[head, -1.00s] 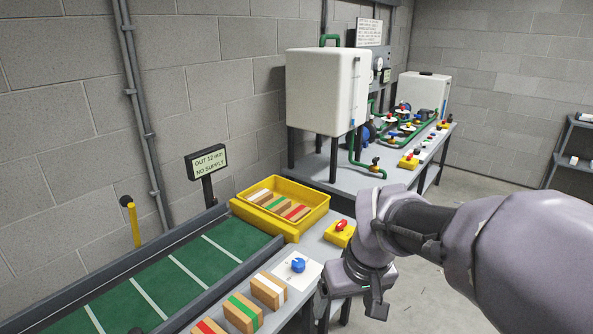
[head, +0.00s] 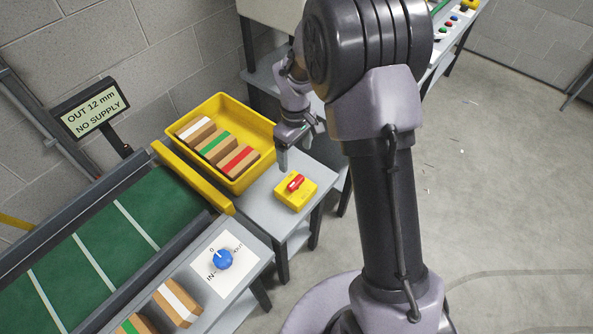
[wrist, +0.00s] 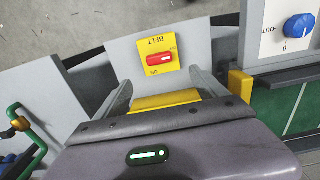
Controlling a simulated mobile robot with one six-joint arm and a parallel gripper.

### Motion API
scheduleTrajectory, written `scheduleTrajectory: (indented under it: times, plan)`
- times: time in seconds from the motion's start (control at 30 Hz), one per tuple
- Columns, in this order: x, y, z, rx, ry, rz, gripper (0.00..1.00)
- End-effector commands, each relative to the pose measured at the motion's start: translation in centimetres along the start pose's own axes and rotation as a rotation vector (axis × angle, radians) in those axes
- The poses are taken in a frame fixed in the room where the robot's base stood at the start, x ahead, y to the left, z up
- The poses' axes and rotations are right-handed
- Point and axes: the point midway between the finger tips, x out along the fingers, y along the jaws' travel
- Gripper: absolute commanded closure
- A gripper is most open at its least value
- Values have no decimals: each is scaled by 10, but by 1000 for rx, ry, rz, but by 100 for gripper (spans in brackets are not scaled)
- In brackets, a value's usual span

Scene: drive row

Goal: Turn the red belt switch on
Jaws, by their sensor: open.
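The red belt switch (head: 295,183) is a red knob on a yellow box (head: 306,196) on a small grey table. In the wrist view the red knob (wrist: 159,59) lies nearly crosswise on its yellow plate (wrist: 147,45), with a pale mark at its right end. The plate's lettering reads BELT, upside down, with ON at the lower left and a small unreadable label at the right. My gripper (wrist: 161,76) is open and empty, its fingers to either side of the switch in that view. In the head view my gripper (head: 294,144) is above and behind the switch, apart from it.
A yellow bin (head: 262,128) with striped blocks stands left of the switch. A green conveyor (head: 95,250) lies left. A blue dial (head: 221,259) is on a white plate in front, near more blocks. A sign (head: 94,109) reads OUT 12 mm NO SUPPLY. Open floor is at the right.

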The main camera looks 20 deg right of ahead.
Motion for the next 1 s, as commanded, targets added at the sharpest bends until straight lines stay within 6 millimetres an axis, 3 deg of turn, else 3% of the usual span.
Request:
scheduleTrajectory:
  times: [0.03, 0.2, 0.4, 0.6, 0.87, 1.0]
  plan:
    - [22, -1, 1, 1, -4, -3, 18]
    - [74, -1, 1, 2, -3, -2, 18]
    - [119, 0, 0, 2, -1, 0, 18]
    - [135, 0, 0, 3, 1, 1, 18]
    - [135, 0, 0, 3, 1, 1, 18]
    - [135, 0, 0, 3, 1, 1, 44]
